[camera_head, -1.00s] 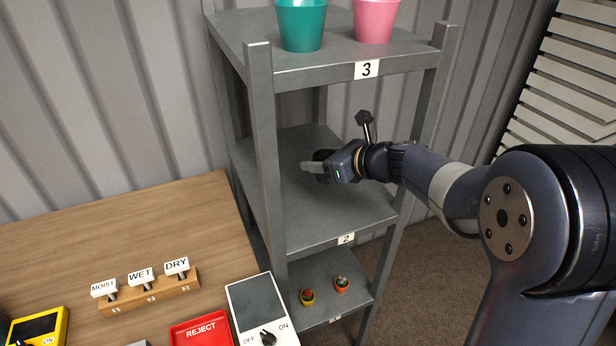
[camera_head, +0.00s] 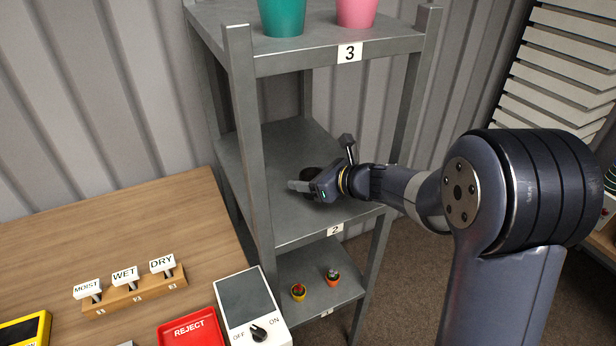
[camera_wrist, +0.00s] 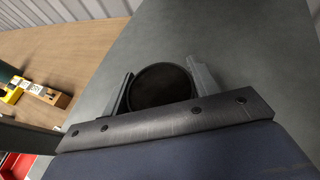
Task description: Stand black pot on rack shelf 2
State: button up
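The black pot (camera_wrist: 160,85) is round and dark, seen from above in the wrist view between the two fingers of my gripper (camera_wrist: 162,88). The fingers lie close against both its sides. In the head view my gripper (camera_head: 304,187) is over the rack's middle shelf (camera_head: 290,225), marked 2, and the pot (camera_head: 311,174) shows only as a dark shape behind it, largely hidden. The pot looks upright and low over the shelf. I cannot tell whether its base touches the surface.
The shelf above, marked 3 (camera_head: 300,62), carries a teal pot (camera_head: 282,14) and a pink pot (camera_head: 355,10). Two small potted plants stand on the lower shelf. A rack post (camera_head: 249,145) stands left of my gripper. Shelf 2 is otherwise bare.

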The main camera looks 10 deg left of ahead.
jog(key=o, duration=0.4)
jog(key=shift+r, duration=0.15)
jog(key=shift+d+r, duration=0.1)
jog(key=shift+r, duration=0.05)
jog(key=v, duration=1.1)
jog(key=shift+s+d+r+p, duration=0.15)
jog(key=shift+s+d+p, duration=0.05)
jog(key=shift+d+p, duration=0.15)
jog(key=shift+a, duration=0.1)
jog(key=x, duration=1.2)
jog(key=shift+a, duration=0.1)
jog(key=shift+r, duration=1.05)
